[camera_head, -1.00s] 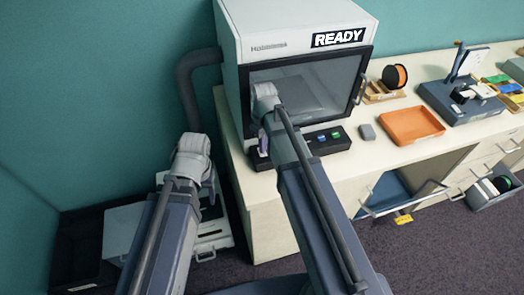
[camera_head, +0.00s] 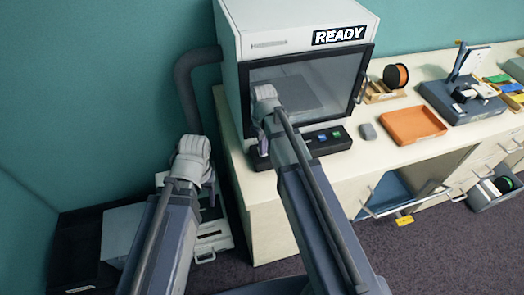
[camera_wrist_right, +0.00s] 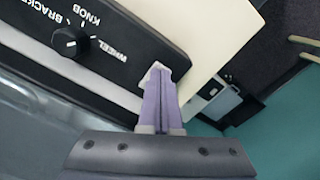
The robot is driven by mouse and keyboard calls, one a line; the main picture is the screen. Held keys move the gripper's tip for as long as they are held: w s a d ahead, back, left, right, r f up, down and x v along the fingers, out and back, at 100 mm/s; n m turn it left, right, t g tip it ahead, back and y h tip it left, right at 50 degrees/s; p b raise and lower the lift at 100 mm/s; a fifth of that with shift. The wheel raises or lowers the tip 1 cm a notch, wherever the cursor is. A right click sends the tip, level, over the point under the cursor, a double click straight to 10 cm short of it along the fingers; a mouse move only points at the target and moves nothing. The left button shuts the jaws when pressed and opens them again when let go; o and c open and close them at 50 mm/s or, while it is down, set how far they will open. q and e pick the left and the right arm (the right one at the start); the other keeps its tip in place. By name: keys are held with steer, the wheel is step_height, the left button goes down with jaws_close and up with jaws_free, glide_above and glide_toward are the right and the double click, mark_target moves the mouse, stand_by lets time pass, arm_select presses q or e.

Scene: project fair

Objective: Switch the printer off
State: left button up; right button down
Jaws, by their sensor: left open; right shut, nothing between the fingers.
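The printer (camera_head: 300,40) is a white box with a dark-framed window, standing on the left end of the counter. Its display (camera_head: 339,36) reads READY. The black control panel (camera_head: 333,141) at its front has a blue and a green button. The right wrist view shows a black selector knob (camera_wrist_right: 71,42) on the panel, among the labels BRACKET, KNOB and WHEEL. My right gripper (camera_wrist_right: 158,72) is shut and empty, its tips by the panel's end near WHEEL; contact cannot be told. My arm hides part of the panel. My left gripper (camera_head: 210,192) is open, left of the counter.
An orange tray (camera_head: 412,126), a small grey block (camera_head: 368,131), a filament spool (camera_head: 395,76) and a dark-based device (camera_head: 465,98) sit on the counter to the right. A drawer or cabinet with a yellow tag (camera_head: 404,220) stands open below. A grey-white case is on the floor at left.

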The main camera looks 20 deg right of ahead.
step_height(320, 180, up, 7)
steer(key=p, duration=0.7)
steer(key=shift+f, duration=0.1)
stand_by(0.6)
steer(key=s+a+f+m+h+b, duration=0.1)
steer(key=s+a+f+b, duration=0.3)
steer(key=s+a, duration=0.6)
steer(key=s+m, duration=0.1)
steer(key=s, duration=0.3)
steer(key=shift+s+a+m, duration=0.15)
steer(key=shift+a+m, duration=0.1)
steer(key=shift+m, duration=0.05)
